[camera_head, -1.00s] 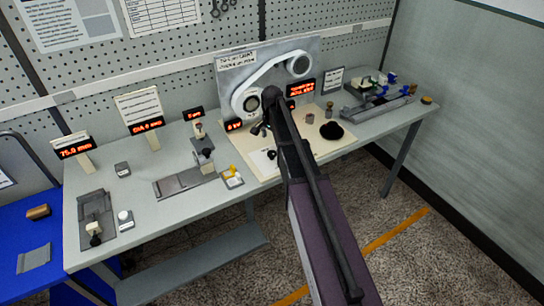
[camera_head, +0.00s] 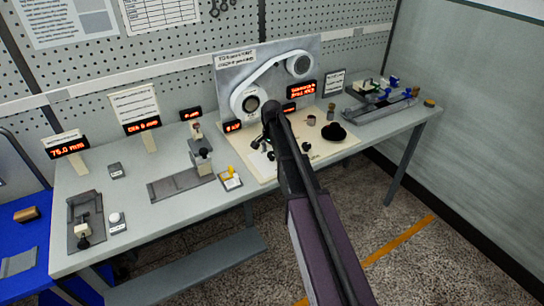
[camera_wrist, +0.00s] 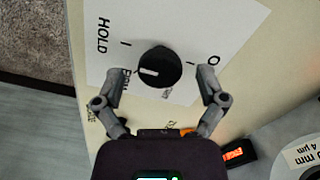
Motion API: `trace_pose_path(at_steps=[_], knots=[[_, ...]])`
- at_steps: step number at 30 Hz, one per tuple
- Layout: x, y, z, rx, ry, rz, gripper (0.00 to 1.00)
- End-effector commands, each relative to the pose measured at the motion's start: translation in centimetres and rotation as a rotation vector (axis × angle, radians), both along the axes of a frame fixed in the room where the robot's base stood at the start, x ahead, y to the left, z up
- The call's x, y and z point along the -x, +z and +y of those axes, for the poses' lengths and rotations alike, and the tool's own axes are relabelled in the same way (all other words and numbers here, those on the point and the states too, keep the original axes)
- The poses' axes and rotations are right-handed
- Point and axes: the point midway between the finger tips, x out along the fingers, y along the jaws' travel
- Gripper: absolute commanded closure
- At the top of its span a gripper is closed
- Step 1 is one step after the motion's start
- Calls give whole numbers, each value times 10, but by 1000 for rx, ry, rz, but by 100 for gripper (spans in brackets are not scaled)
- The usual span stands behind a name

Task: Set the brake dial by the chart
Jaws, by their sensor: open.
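The brake dial (camera_wrist: 160,67) is a round black knob with a white pointer mark, seen from above in the wrist view. It sits on a white label plate (camera_wrist: 190,28) marked HOLD, I and O, with other lettering partly covered. My gripper (camera_wrist: 161,80) is open, its two grey fingers on either side of the dial with gaps to the knob. In the head view my arm partly covers this spot, and a dark knob (camera_head: 271,155) shows left of it. A small printed card (camera_head: 334,82) stands behind, too small to read; I cannot tell whether it is the chart.
The belt-and-pulley panel (camera_head: 268,75) stands behind my arm, with small red displays around it. A black round pad (camera_head: 334,131) and small cylinders lie to the right on the cream board. A grey fixture (camera_head: 180,184) stands left on the bench.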

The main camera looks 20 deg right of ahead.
Motion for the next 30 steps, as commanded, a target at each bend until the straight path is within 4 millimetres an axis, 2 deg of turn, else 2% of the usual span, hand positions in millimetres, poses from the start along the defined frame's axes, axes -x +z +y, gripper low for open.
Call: trace_pose_path(at_steps=[12,18,20,21,30], knots=[[0,-2,0,0,0,0,9],[0,-2,0,0,0,0,69],[0,-2,0,0,0,0,87],[0,-2,0,0,0,0,91],[0,-2,0,0,15,1,91]])
